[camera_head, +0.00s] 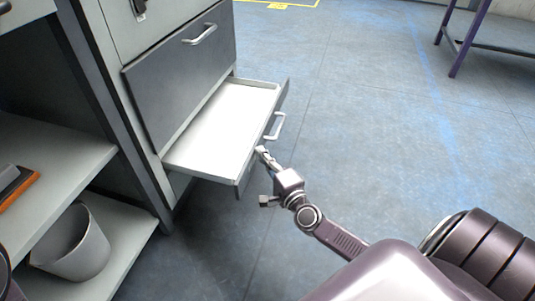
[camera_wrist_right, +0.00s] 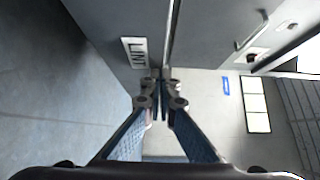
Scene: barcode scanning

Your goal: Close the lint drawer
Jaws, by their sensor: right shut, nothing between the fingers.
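The lint drawer (camera_head: 222,120) is pulled out from the grey cabinet, low in the head view. Its pale inside is empty, and its front has a bar handle (camera_head: 276,126). My right gripper (camera_head: 262,152) is shut and empty, with its tips close to the drawer front near the handle. In the right wrist view the shut fingertips (camera_wrist_right: 160,76) are just beside a grey panel with a "LINT" label (camera_wrist_right: 134,52). I cannot tell whether they touch it.
Above the drawer is a shut drawer (camera_head: 180,70) with its own handle. At the left, an open shelf unit (camera_head: 60,150) holds a grey bin (camera_head: 72,245) and an orange-edged item (camera_head: 18,185). A purple-legged table (camera_head: 490,45) stands at the far right. The floor to the right is clear.

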